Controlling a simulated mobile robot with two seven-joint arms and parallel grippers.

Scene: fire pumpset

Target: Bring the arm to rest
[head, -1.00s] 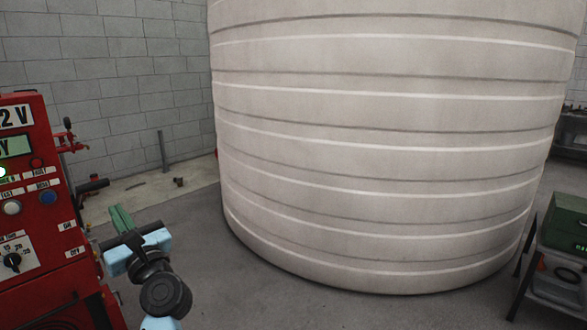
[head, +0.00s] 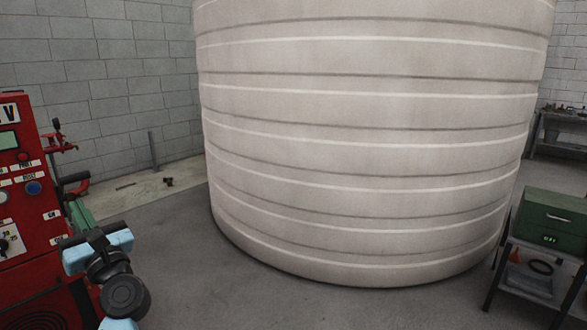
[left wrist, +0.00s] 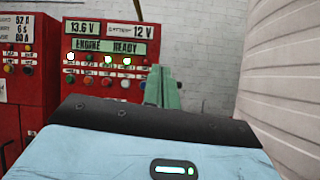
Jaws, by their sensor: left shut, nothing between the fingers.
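My left arm comes in at the lower left of the head view, with its blue and black wrist in front of the red control panel's right side. The left gripper (head: 80,212) has green fingers, partly hidden behind the wrist. In the left wrist view the green fingers (left wrist: 161,88) stand together, shut and empty. They point towards the red panel (left wrist: 106,60), with a gap between; the panel's display reads "ENGINE READY". The same red panel (head: 40,235) also stands at the left edge of the head view. My right gripper is not in view.
A large ribbed pale tank (head: 365,150) fills the middle. A green toolbox (head: 550,215) stands on a dark cart (head: 527,285) at the right. A workbench (head: 560,150) is at the far right. Grey floor (head: 185,260) is clear between the panel and the tank.

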